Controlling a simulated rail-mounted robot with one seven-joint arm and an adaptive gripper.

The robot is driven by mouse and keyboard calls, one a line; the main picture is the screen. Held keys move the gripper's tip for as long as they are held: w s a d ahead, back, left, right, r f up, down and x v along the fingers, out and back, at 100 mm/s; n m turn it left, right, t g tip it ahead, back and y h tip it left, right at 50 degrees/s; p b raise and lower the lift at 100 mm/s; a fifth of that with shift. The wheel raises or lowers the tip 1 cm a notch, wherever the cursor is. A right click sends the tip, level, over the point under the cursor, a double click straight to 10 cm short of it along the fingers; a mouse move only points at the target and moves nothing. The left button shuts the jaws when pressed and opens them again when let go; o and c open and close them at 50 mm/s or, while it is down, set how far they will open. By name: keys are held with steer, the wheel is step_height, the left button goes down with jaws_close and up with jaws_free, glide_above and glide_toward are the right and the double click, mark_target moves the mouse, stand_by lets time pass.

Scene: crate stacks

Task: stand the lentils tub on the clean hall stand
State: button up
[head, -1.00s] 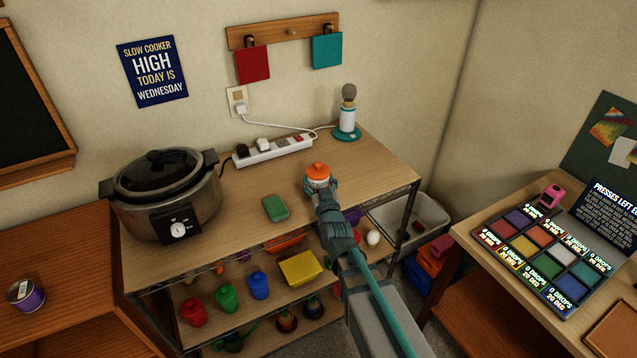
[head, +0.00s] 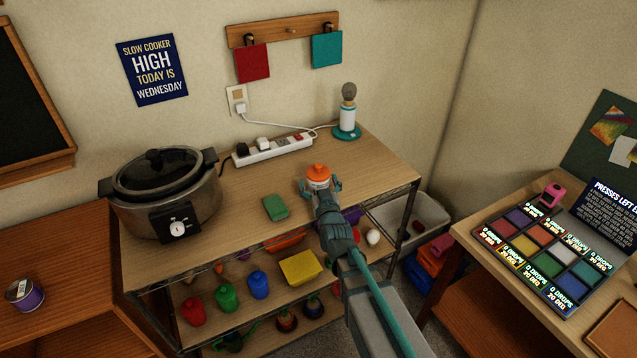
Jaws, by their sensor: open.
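A white tub with an orange lid (head: 318,174) stands upright on the wooden top of the wire-framed shelf unit (head: 240,215). Its label is too small to read, so I cannot confirm it is the lentils tub. My gripper (head: 320,186) is open, with one finger on each side of the tub; I cannot tell whether they touch it. The gripper hides the tub's lower front. A purple tin (head: 27,295) with a pale label sits on the brown table at left. I see no label marking the hall stand.
A slow cooker (head: 163,190) stands left on the shelf top. A green sponge (head: 275,207), a power strip (head: 270,149) and a lamp (head: 347,115) are near the tub. Several coloured jars fill the lower shelf. A grey bin (head: 425,212) is at right.

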mark_target(318, 187)
steer(key=shift+r+p, duration=0.1)
steer(key=shift+p, duration=0.25)
steer(key=v, duration=0.2)
steer(key=b+v, duration=0.1)
steer(key=v, duration=0.1)
steer(key=b+v, duration=0.1)
steer(key=v, duration=0.1)
steer(key=shift+a+r, duration=0.15)
steer(key=shift+a, duration=0.2)
steer(key=shift+r+p, duration=0.25)
steer(key=shift+p, duration=0.75)
steer(key=shift+s+d+f+p, duration=0.15)
steer(key=shift+s+p, duration=0.15)
steer(key=shift+p, duration=0.9)
steer(key=p+v, duration=0.1)
steer(key=p, duration=0.2)
steer(key=shift+s, duration=0.25)
steer(key=p+v, duration=0.2)
steer(key=p, duration=0.1)
steer(key=shift+p, duration=0.4)
steer(key=shift+o, duration=0.6)
steer(key=shift+s+d+f+p, duration=0.1)
steer(key=shift+s+f+p, duration=0.1)
steer(key=shift+s+p, duration=0.2)
